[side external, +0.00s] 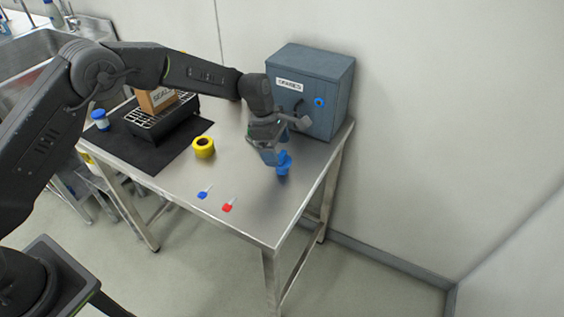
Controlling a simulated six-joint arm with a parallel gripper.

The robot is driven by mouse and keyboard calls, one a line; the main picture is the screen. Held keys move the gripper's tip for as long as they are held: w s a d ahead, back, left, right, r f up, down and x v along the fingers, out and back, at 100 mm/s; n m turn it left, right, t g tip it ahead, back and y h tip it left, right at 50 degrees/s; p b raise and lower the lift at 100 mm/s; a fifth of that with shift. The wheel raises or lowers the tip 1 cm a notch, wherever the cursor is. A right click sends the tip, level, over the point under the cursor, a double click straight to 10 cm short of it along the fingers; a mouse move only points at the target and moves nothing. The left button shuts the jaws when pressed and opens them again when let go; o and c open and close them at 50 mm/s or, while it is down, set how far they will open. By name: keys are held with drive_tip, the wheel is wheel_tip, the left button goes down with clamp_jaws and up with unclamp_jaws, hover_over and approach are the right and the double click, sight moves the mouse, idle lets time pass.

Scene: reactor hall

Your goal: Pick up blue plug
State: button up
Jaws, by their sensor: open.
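A blue plug-like piece (284,163) stands on the metal table near its right edge. My gripper (276,147) is open, pointing down just above and beside the blue piece on its upper left. Part of the piece may be hidden by the fingers. I cannot tell whether the fingers touch it.
A yellow tape roll (204,147), a blue tag (203,194) and a red tag (228,207) lie on the table (262,215). A black rack (163,123) holds a cardboard box (156,99).

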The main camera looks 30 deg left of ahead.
sight(281, 155)
drive_tip(key=shift+x, duration=2.7)
drive_tip(key=shift+w+d+r, duration=0.1)
drive_tip(key=shift+d, duration=0.1)
drive_tip(key=shift+c, duration=0.3)
drive_tip(key=c, duration=0.9)
